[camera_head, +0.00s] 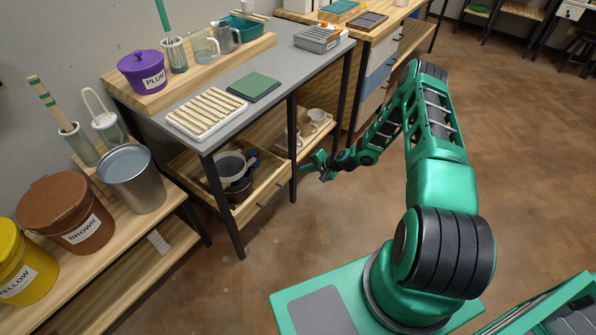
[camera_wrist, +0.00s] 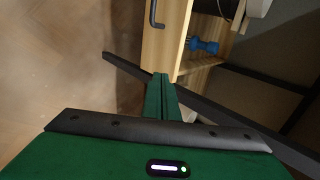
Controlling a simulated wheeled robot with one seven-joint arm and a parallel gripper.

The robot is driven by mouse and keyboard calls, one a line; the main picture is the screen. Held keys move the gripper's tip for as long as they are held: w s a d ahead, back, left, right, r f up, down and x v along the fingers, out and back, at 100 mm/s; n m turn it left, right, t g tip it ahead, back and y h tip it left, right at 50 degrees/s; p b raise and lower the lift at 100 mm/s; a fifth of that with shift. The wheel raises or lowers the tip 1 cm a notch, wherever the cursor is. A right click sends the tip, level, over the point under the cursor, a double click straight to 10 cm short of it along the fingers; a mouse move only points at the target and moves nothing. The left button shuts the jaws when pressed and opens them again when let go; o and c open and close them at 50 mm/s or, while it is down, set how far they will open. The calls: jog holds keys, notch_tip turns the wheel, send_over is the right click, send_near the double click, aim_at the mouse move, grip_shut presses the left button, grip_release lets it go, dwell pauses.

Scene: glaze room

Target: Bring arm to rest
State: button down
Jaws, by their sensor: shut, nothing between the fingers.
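My green arm reaches up from its base in the head view and bends over toward the bench. My gripper (camera_head: 318,167) is at its end, beside the front of the grey-topped bench (camera_head: 272,62) and below its top. The fingers show in the wrist view (camera_wrist: 161,80) pressed together, with nothing between them. Behind them in that view is the wooden drawer (camera_wrist: 166,45) with a dark handle. I cannot tell from these frames whether the gripper touches the bench.
The open drawer (camera_head: 262,190) holds a grey bowl (camera_head: 229,165). A black bench leg (camera_head: 293,150) stands close to my gripper. Mugs (camera_head: 317,116) sit on a lower shelf. Buckets stand on the left bench, including a brown one (camera_head: 66,213). The floor (camera_head: 520,150) at right is clear.

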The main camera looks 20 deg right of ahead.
jog(key=shift+v, duration=2.1)
jog(key=s+d+r+n+g+h, duration=0.15)
jog(key=s+r, duration=0.35)
jog(key=r, duration=0.6)
jog(key=s+d+r+n+g+h, duration=0.1)
jog(key=s+d+r+n+g, duration=0.2)
jog(key=s+r, duration=0.55)
jog(key=s+d+r+n+g+h, duration=0.2)
jog(key=d+r, duration=0.1)
jog(key=r, duration=1.1)
jog(key=s+a+r, duration=0.1)
jog(key=s+r, duration=0.4)
jog(key=s, duration=0.5)
jog(key=s+a+r+m+g, duration=0.1)
jog(key=s+a+r, duration=0.1)
jog(key=s+r, duration=0.4)
jog(key=s+a+r, duration=0.1)
jog(key=s+r, duration=0.5)
jog(key=s, duration=0.8)
jog(key=shift+s+a, duration=0.25)
jog(key=shift+s, duration=0.05)
jog(key=shift+g, duration=0.35)
